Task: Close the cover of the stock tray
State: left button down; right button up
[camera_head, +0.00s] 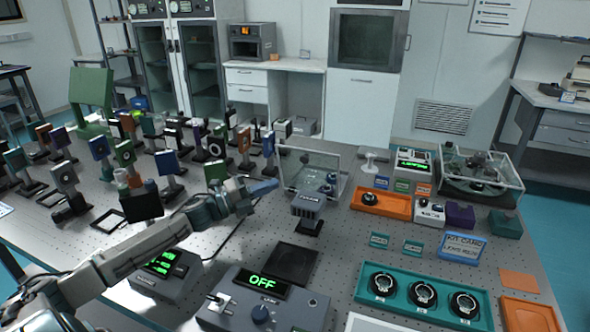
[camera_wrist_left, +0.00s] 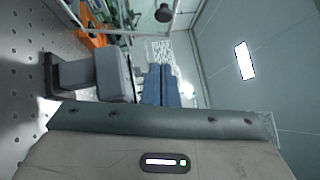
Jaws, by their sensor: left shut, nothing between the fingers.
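A clear-walled tray with a transparent cover panel (camera_head: 308,165) stands at mid-table in the head view. The panel looks raised, and small dark optics sit by it; which tray is the stock tray I cannot tell for sure. My left gripper (camera_head: 266,187) is just left of this panel, with its blue fingers shut and empty, pointing right toward it. Whether the fingertips touch it I cannot tell. The shut blue fingers also show in the left wrist view (camera_wrist_left: 161,84). My right gripper is not in view.
A grey device on a post (camera_head: 308,206) stands right of and in front of the fingers. Several mounted optics crowd the table to the left. A second clear-covered tray (camera_head: 480,190) is at the right, past an orange tray (camera_head: 381,204). A control box (camera_head: 262,300) is in front.

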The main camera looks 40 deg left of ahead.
aim_at(295, 167)
pick_arm(q)
jog(key=shift+w+d+r+p, duration=0.35)
jog(key=shift+w+p, duration=0.35)
jog(key=shift+w, duration=0.8)
jog(key=shift+w+d+r+p, duration=0.4)
jog(key=shift+w+p, duration=0.3)
jog(key=shift+w, duration=0.75)
jog(key=shift+w+d+r+p, duration=0.35)
jog(key=shift+w+p, duration=0.35)
jog(key=shift+w, duration=0.8)
